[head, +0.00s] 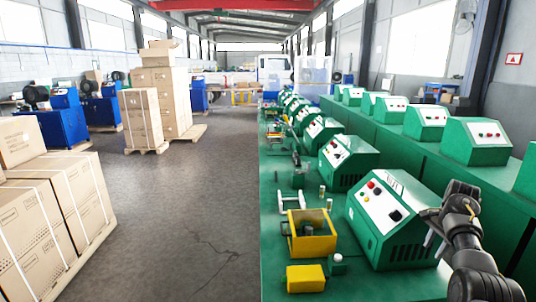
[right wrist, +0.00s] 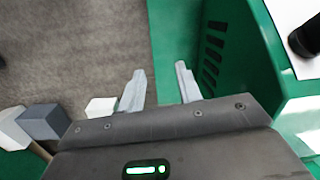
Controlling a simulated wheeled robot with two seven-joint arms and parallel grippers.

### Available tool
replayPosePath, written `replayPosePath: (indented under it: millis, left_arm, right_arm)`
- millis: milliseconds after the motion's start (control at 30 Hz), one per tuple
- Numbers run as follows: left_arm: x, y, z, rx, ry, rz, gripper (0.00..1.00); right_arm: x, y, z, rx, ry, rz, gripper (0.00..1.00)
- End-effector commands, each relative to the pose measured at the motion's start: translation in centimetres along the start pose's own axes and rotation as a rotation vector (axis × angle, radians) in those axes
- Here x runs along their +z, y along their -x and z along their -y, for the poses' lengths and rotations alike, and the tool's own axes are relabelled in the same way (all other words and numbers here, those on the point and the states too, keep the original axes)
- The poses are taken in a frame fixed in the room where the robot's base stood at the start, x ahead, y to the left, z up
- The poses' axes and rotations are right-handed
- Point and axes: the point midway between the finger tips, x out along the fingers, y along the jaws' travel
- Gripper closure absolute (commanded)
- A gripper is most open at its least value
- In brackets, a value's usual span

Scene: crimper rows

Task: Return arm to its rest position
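My right arm comes in from the lower right of the head view, and its right gripper (head: 432,226) is over the right side of the nearest green crimper machine (head: 408,247). In the right wrist view the two grey fingers of this gripper (right wrist: 160,82) are apart with nothing between them. The vented green side of a machine (right wrist: 225,45) is just to the right of the fingers there. I cannot tell if they touch it. My left arm and gripper are not in view.
A green bench (head: 370,287) runs away from me, with a row of machines, a yellow open box (head: 312,245) and a yellow block (head: 305,279). A second machine row stands right. Cartons (head: 60,205) stand left. The grey aisle floor (head: 190,215) is clear.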

Motion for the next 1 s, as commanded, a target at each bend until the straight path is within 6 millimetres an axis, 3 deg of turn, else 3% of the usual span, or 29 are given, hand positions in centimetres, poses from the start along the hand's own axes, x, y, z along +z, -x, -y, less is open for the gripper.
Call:
replayPosePath:
  millis: [167,267,400,533,700,800,1000]
  left_arm:
    - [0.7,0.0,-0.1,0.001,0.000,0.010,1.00]
    - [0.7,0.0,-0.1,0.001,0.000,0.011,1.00]
    - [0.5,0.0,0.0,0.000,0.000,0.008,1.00]
    - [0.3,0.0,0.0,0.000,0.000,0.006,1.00]
    - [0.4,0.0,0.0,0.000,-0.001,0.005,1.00]
    - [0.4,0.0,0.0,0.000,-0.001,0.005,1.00]
    - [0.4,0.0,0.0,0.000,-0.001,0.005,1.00]
  right_arm:
    - [1.4,-6.4,-2.6,0.048,0.190,-0.130,0.65]
    - [3.5,-11.0,-5.2,0.080,0.365,-0.211,0.65]
    - [8.3,-16.7,-10.2,0.114,0.648,-0.289,0.65]
    - [14.2,-20.7,-16.0,0.118,0.913,-0.319,0.65]
    - [22.2,-22.6,-24.0,0.080,1.211,-0.313,0.65]
    - [25.5,-22.4,-27.4,0.049,1.323,-0.302,0.65]
    - [30.3,-21.1,-32.4,-0.009,1.467,-0.280,0.65]
